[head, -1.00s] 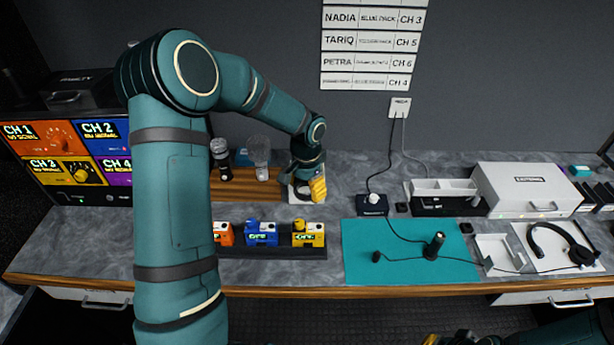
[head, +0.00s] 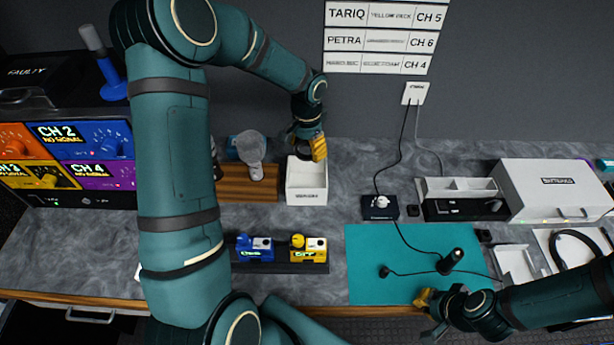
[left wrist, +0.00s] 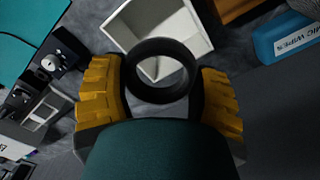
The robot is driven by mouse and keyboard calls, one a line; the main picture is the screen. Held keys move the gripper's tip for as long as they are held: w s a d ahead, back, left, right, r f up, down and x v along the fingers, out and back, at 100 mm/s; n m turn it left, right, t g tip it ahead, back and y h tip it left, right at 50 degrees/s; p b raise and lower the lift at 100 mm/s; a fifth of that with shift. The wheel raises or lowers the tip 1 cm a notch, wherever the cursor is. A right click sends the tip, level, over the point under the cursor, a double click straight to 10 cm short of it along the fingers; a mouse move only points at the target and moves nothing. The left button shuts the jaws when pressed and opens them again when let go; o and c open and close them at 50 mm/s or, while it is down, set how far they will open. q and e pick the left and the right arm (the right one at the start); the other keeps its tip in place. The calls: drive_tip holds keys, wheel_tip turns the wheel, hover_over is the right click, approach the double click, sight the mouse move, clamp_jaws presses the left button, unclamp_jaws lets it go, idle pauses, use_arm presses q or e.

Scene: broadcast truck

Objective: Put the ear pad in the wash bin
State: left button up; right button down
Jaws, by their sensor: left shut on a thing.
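My left gripper (head: 308,150) is shut on the ear pad, a dark ring, which shows clearly between the yellow fingers (left wrist: 160,105) in the left wrist view (left wrist: 160,44). In the head view the pad is mostly hidden by the gripper. A white open square bin (head: 306,196) stands on the counter; its front label is too small to read. The bin also shows just beyond the pad in the left wrist view (left wrist: 190,30). The pad is held above the bin, near its back edge. My right gripper (head: 437,303) is low at the teal mat's front edge; its jaw opening is unclear.
A wooden stand (head: 245,187) with a grey microphone (head: 251,150) is left of the bin. A black charger (head: 380,207) with a cable is to the right. Blue (head: 255,248) and yellow (head: 308,250) packs sit in front.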

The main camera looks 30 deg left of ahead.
sight(307, 160)
use_arm(q)
wheel_tip(307, 160, down, 5)
drive_tip(key=shift+s+r, duration=0.15)
use_arm(e)
drive_tip(key=shift+s, duration=0.1)
use_arm(q)
drive_tip(key=shift+f, duration=2.35)
use_arm(e)
drive_tip(key=shift+f, duration=0.1)
use_arm(q)
drive_tip(key=shift+f+b, duration=0.55)
drive_tip(key=shift+b, duration=0.05)
use_arm(e)
drive_tip(key=shift+f, duration=0.6)
use_arm(q)
drive_tip(key=o, duration=0.6)
drive_tip(key=shift+o, duration=0.2)
drive_tip(key=shift+r, duration=0.1)
